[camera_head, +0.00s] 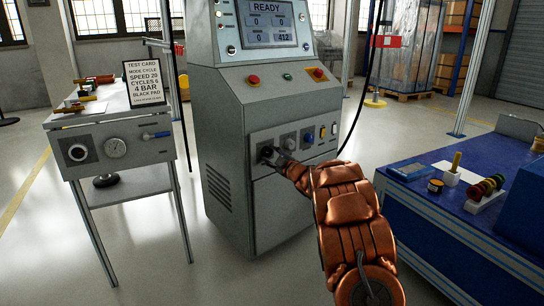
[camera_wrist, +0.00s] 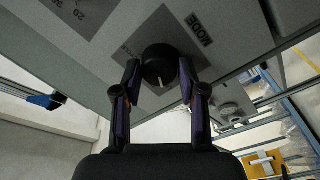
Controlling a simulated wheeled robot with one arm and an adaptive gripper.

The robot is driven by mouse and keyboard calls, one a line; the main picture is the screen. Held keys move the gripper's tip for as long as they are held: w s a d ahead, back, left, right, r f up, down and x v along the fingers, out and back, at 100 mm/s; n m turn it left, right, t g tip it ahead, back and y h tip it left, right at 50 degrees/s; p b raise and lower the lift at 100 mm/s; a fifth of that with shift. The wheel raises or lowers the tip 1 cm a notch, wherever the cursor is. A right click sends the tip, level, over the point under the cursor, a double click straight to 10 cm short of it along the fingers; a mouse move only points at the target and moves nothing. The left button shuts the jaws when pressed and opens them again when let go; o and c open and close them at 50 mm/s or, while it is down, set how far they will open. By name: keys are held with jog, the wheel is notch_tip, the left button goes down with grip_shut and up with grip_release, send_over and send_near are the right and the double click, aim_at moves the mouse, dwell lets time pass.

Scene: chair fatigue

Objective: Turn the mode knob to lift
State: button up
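The black round mode knob (camera_wrist: 160,68) sits on a grey plate marked MODE in the wrist view, with a white pointer line on the side facing my gripper. In the head view the knob (camera_head: 267,152) is at the left end of the control strip on the grey machine (camera_head: 228,125). My gripper (camera_wrist: 159,75) has one finger on each side of the knob, fingertips very close to it. I cannot tell whether they touch it.
More controls (camera_head: 308,137) continue right along the strip. Red buttons (camera_head: 253,80) and a READY screen (camera_head: 268,22) are above. A test card (camera_head: 145,83) stands on the left bench (camera_head: 118,108). A blue-topped bench (camera_head: 430,200) is to the right.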

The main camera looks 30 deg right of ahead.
jog(key=o, duration=0.4)
jog(key=shift+s, duration=0.1)
jog(key=s, duration=1.1)
jog(key=shift+s+d+f, duration=0.3)
jog(key=shift+s, duration=0.1)
